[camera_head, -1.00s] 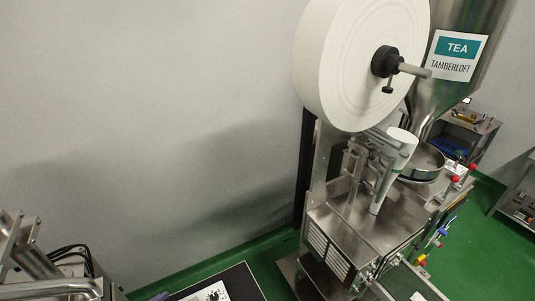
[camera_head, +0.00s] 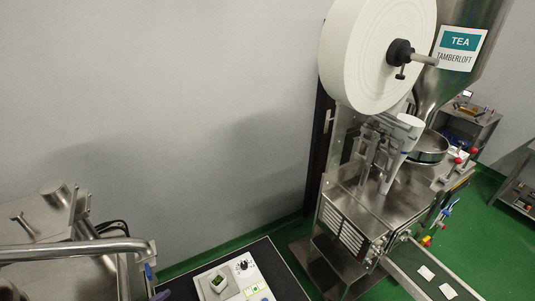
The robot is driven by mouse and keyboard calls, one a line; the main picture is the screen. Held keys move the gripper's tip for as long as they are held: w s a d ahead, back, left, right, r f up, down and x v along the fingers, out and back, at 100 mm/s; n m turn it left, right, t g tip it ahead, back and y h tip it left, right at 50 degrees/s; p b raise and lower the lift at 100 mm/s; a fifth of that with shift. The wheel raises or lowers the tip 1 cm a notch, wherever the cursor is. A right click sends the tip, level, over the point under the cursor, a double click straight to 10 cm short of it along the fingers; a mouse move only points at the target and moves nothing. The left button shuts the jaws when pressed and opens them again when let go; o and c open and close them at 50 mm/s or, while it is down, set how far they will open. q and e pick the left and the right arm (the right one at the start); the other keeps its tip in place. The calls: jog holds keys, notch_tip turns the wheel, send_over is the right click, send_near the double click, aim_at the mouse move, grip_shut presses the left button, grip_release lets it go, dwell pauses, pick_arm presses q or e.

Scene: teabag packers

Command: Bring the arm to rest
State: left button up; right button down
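Neither of my grippers shows in the head view, and no arm of mine can be made out. The teabag packing machine (camera_head: 372,208) stands at the right, with a large white paper roll (camera_head: 365,60) on top. A steel hopper (camera_head: 459,75) with a "TEA TAMBERLOFT" label rises behind it.
A black-topped table (camera_head: 286,277) at the bottom centre bears a pale device (camera_head: 233,284) with a green-filled container. Steel equipment with a bent pipe (camera_head: 75,249) fills the lower left. A tool cart (camera_head: 468,125) stands behind. Green floor (camera_head: 490,235) is clear at right.

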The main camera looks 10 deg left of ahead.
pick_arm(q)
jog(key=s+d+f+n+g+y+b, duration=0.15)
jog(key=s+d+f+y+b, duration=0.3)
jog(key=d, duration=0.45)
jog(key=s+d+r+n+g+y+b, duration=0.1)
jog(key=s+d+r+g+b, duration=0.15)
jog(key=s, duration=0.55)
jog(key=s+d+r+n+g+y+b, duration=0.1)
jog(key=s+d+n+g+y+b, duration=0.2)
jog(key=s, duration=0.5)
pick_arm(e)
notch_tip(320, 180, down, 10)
pick_arm(q)
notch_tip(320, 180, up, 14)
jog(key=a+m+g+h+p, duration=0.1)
jog(key=p, duration=1.3)
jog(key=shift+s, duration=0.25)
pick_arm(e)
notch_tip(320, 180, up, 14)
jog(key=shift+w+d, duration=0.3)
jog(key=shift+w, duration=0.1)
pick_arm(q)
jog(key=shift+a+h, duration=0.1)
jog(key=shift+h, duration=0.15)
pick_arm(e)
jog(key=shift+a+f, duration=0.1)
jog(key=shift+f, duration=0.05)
